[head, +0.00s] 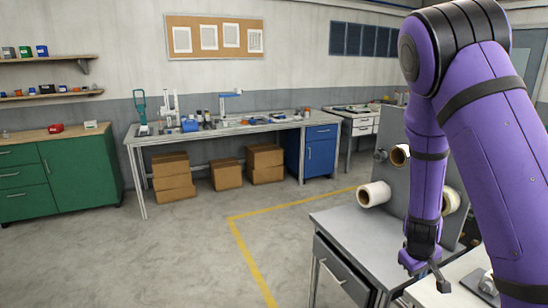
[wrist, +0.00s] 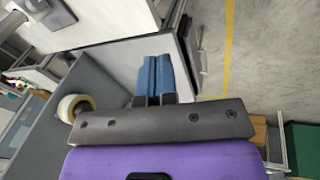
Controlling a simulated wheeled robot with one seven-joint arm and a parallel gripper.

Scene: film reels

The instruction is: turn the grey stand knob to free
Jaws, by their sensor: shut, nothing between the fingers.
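A grey upright stand panel (head: 398,122) rises from a grey table at the right of the head view, partly behind my arm. A small dark round part (head: 380,155) at its left edge may be the knob; its setting is too small to read. White rolls sit on the panel, one at the front left (head: 374,194). A roll (wrist: 75,107) also shows left in the wrist view, beside the panel. My gripper (head: 440,284) hangs low in front of the stand. In the wrist view its blue fingers (wrist: 154,76) are together, with nothing between them.
The grey table (head: 355,232) has bare top left of the rolls. A white surface (head: 450,293) lies below my gripper, with a small grey object (head: 487,283) at the right. Open floor (head: 180,250) with a yellow line lies left. A long workbench (head: 225,130) stands behind.

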